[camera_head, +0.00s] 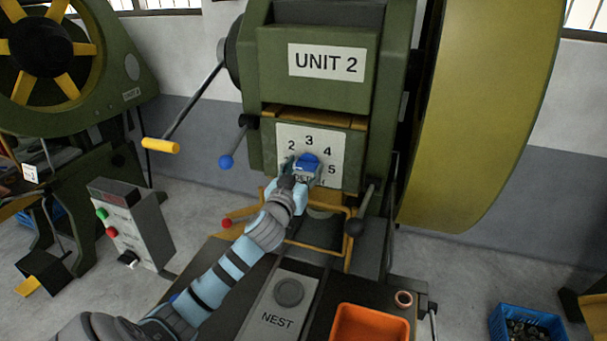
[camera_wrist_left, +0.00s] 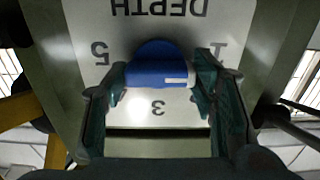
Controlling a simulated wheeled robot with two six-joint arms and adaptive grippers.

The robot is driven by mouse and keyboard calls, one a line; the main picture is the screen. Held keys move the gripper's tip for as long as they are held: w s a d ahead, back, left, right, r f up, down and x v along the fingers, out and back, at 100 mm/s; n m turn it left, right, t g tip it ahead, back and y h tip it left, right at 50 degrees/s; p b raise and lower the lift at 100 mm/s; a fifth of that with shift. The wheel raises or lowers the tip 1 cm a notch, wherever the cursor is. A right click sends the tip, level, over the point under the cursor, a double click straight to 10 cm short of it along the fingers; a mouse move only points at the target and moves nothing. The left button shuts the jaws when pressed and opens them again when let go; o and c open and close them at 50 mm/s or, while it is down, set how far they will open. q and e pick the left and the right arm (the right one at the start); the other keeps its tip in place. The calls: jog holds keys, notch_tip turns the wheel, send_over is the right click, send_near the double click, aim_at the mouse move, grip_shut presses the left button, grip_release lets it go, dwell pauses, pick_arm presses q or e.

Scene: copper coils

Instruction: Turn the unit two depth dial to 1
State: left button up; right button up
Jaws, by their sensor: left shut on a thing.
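The blue depth dial (camera_head: 308,162) sits on the white number plate (camera_head: 338,137) of the green UNIT 2 press. My left gripper (camera_head: 297,172) reaches up to the dial from below and is shut on it. In the upside-down left wrist view, the fingers (camera_wrist_left: 160,82) hold both ends of the blue dial bar (camera_wrist_left: 145,74). Its white mark lies at the bar's right end, on the side of the 1. The right finger hides the 2, so I cannot tell the exact number. My right gripper is not in view.
A yellow-handled crank (camera_head: 160,146) is at left. A grey control box (camera_head: 146,232) stands left.

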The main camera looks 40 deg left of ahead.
pick_arm(q)
jog(key=shift+r+n, duration=0.1)
jog(key=shift+n, duration=0.7)
jog(key=o, duration=0.9)
jog(key=shift+o, duration=1.1)
jog(key=v, duration=1.2)
jog(key=shift+w, duration=0.1)
